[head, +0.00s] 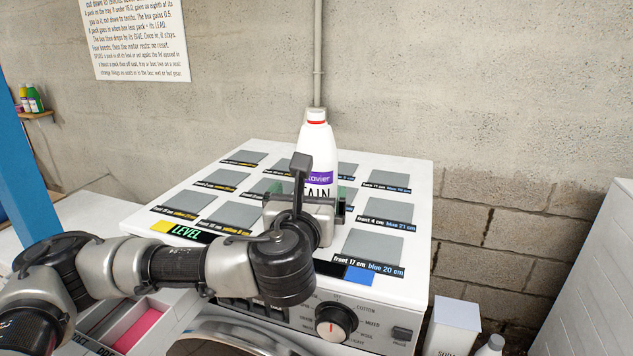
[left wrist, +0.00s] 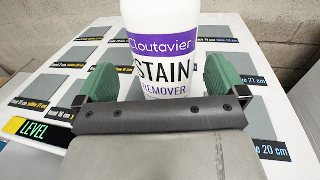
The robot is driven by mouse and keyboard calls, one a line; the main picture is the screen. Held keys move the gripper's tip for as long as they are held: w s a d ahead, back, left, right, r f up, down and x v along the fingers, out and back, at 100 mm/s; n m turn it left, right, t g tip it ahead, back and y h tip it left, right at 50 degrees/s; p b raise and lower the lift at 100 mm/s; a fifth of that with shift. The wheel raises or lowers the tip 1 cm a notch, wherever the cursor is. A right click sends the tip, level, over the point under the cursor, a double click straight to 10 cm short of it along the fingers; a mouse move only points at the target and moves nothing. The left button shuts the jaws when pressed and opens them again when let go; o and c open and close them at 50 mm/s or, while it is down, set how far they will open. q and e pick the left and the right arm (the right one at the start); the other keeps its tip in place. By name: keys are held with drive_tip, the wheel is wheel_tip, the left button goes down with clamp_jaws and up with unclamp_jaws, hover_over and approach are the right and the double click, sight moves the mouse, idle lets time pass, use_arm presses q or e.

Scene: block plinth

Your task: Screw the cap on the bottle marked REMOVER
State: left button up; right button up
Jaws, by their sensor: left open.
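The white bottle (head: 315,145) stands upright on the white machine top, a red band and a pale top piece at its neck. I cannot tell whether that top piece is a cap. In the left wrist view the bottle (left wrist: 165,22) shows its label, reading Cloutavier STAIN REMOVER; its top is out of frame. My left gripper (left wrist: 162,76) is open, with a green finger pad on each side of the bottle's lower part. In the head view the left gripper (head: 318,190) partly hides the label. No separate loose cap can be made out. My right gripper is not in view.
The machine top (head: 418,172) carries several grey squares with printed labels. A white box (head: 452,326) and a small bottle (head: 490,346) stand low at the right. A shelf (head: 40,114) with bottles is at the far left. A wall with a pipe rises behind.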

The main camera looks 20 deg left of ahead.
sight(313, 190)
use_arm(q)
drive_tip(key=w+p, duration=0.2)
drive_tip(key=w, duration=0.2)
drive_tip(key=shift+w+a+r+p, duration=0.1)
drive_tip(key=shift+w+p, duration=0.2)
drive_tip(key=shift+p, duration=0.1)
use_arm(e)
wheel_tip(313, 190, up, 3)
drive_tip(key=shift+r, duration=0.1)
use_arm(q)
drive_tip(key=shift+w, duration=0.3)
drive_tip(key=c, duration=1.1)
drive_tip(key=shift+o, duration=0.2)
